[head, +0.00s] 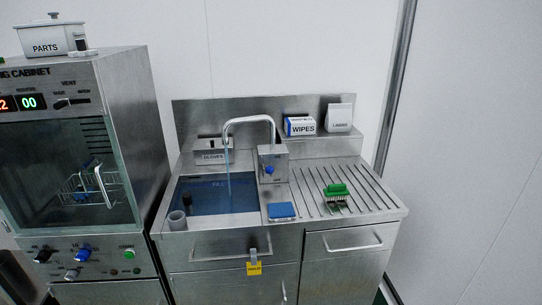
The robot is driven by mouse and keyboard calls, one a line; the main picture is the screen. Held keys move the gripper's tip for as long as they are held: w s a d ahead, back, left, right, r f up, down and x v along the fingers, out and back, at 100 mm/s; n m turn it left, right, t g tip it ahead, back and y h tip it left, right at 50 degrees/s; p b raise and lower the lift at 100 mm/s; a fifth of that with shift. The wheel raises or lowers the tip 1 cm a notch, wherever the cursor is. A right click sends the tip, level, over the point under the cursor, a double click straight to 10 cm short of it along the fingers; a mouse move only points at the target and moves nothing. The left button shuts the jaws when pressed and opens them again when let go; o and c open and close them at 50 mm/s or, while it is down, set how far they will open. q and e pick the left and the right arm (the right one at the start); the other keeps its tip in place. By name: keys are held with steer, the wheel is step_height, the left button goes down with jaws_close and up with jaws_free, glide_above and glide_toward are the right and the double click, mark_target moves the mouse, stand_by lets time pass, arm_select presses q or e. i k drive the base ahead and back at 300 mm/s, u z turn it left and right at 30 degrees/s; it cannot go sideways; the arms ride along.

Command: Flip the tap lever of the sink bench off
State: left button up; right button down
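The steel sink bench (290,236) stands in the middle of the head view. Its curved tap (248,120) arches over the basin, and a thin blue stream of water (228,165) runs from the spout into the blue water (205,198) in the basin. A steel box (279,158) right of the basin carries a blue knob or lever (269,170); its exact position is too small to tell. Neither of my grippers shows in this view.
A washing cabinet (125,110) with a glass door stands close at the left, with a PARTS container (40,44) on top. A blue sponge (282,210), a green brush (336,193), a grey cup (177,219) and a WIPES box (299,126) are on the bench. The right drainboard is mostly clear.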

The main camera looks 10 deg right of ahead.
mark_target(270, 169)
steer(key=u, duration=0.25)
steer(key=i, duration=1.5)
steer(key=z, duration=0.3)
